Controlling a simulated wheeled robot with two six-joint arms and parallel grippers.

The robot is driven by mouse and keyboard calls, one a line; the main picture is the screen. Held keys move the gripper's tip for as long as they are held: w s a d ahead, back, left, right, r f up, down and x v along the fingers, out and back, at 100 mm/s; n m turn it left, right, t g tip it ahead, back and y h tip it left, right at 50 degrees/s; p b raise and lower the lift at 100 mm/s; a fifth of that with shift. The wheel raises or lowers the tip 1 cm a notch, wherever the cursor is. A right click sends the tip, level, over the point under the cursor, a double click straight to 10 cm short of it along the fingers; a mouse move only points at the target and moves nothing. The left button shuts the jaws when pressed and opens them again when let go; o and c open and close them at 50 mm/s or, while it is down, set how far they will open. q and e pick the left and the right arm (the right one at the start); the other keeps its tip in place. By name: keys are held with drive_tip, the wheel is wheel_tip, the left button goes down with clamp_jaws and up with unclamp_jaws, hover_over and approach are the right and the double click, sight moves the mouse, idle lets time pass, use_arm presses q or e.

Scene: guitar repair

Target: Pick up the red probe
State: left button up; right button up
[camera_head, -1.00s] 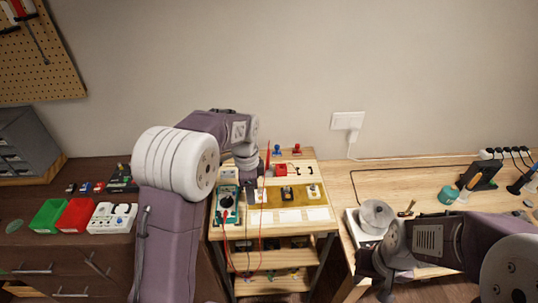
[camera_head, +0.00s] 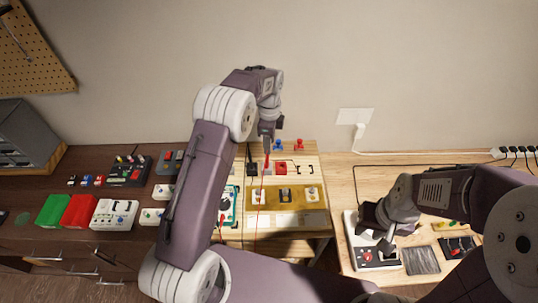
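The red probe (camera_head: 266,160) is a thin red stick above the small wooden bench, with a thin red wire running down from it. My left gripper (camera_head: 266,138) points down directly above the probe, its fingertips at or close to the probe's upper end. The fingers are small and dark here, so I cannot tell whether they are closed on it. The teal multimeter (camera_head: 227,205) lies on the bench, partly hidden by my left arm. My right gripper (camera_head: 386,243) hangs over a white device (camera_head: 376,262) at the right; its fingers are not clear.
The bench (camera_head: 290,221) also carries a yellow-brown strip (camera_head: 299,198) with small parts, and red and blue pieces at the back.

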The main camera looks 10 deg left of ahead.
sight(268, 168)
use_arm(q)
wheel_tip(268, 168, down, 4)
drive_tip(key=shift+s+a+r+p, duration=0.1)
drive_tip(key=shift+r+p, duration=0.1)
drive_tip(key=shift+p, duration=0.2)
drive_tip(key=shift+w+f, duration=0.2)
drive_tip(key=shift+w, duration=0.05)
drive_tip(key=shift+f, duration=0.3)
drive_tip(key=f+p, duration=0.1)
drive_tip(key=f, duration=0.1)
drive_tip(key=s+f+p, duration=0.1)
drive_tip(key=shift+a+f, duration=0.2)
drive_tip(key=shift+f, duration=0.15)
drive_tip(key=shift+w+f, duration=0.1)
drive_tip(key=shift+f, duration=0.2)
drive_tip(key=shift+w+f, duration=0.1)
drive_tip(key=shift+w, duration=0.05)
drive_tip(key=c, duration=0.6)
clamp_jaws()
